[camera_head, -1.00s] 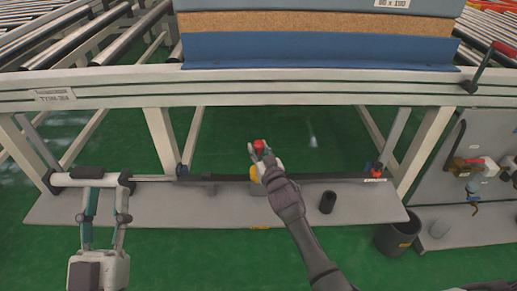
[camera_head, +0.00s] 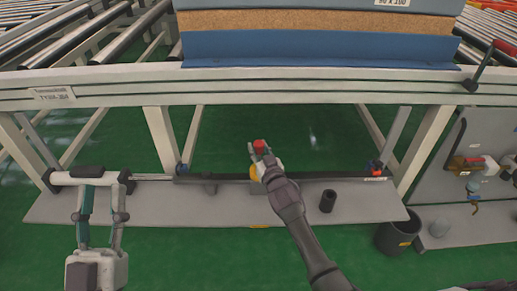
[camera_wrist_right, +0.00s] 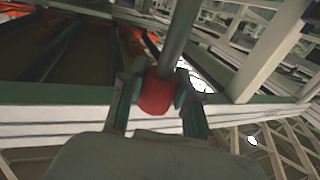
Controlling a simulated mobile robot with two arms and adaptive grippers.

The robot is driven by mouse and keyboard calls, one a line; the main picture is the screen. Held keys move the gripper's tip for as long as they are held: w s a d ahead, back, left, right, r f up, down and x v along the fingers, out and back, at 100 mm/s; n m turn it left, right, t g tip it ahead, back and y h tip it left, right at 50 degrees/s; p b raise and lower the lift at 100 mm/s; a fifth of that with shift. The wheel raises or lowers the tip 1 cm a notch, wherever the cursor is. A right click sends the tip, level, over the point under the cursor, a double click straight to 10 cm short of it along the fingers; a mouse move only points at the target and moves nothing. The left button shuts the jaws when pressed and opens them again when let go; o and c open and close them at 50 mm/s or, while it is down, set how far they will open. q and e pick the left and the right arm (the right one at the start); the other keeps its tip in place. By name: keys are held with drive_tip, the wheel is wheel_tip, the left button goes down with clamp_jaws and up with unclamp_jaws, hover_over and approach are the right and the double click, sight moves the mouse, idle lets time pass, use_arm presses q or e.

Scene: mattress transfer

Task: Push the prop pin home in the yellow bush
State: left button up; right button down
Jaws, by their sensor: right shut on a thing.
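My right gripper (camera_head: 262,157) is shut on the red head of the prop pin (camera_head: 259,146), directly above the yellow bush (camera_head: 255,173). In the right wrist view the red head (camera_wrist_right: 156,94) sits between the two fingers (camera_wrist_right: 157,108). The gripper and wrist cover part of the bush, and the pin's lower end is hidden, so its depth in the bush cannot be told. My left gripper (camera_head: 102,200) is at the lower left, well away from the bush. Its fingers stand apart, with no held thing visible between them.
A dark prop bar (camera_head: 325,178) lies along the grey shelf (camera_head: 180,210). A black cylinder (camera_head: 327,201) stands on the shelf to the right of my wrist. A dark bin (camera_head: 396,237) stands beyond its right end. The conveyor's pale rail (camera_head: 270,93) runs above, carrying a blue mattress (camera_head: 310,50).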

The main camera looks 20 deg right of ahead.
use_arm(q)
drive_tip(key=shift+s+r+t+h, duration=0.4)
drive_tip(key=shift+s+r+t, duration=0.15)
drive_tip(key=shift+r, duration=0.1)
use_arm(e)
drive_tip(key=shift+f, duration=0.25)
use_arm(q)
drive_tip(key=shift+s+r, duration=0.2)
drive_tip(key=shift+r, duration=0.05)
use_arm(e)
drive_tip(key=shift+f, duration=0.1)
use_arm(q)
drive_tip(key=shift+s+a+r+t+b, duration=0.1)
drive_tip(key=shift+s+r+t+b, duration=0.35)
drive_tip(key=shift+s+t, duration=0.1)
use_arm(e)
drive_tip(key=shift+f, duration=0.2)
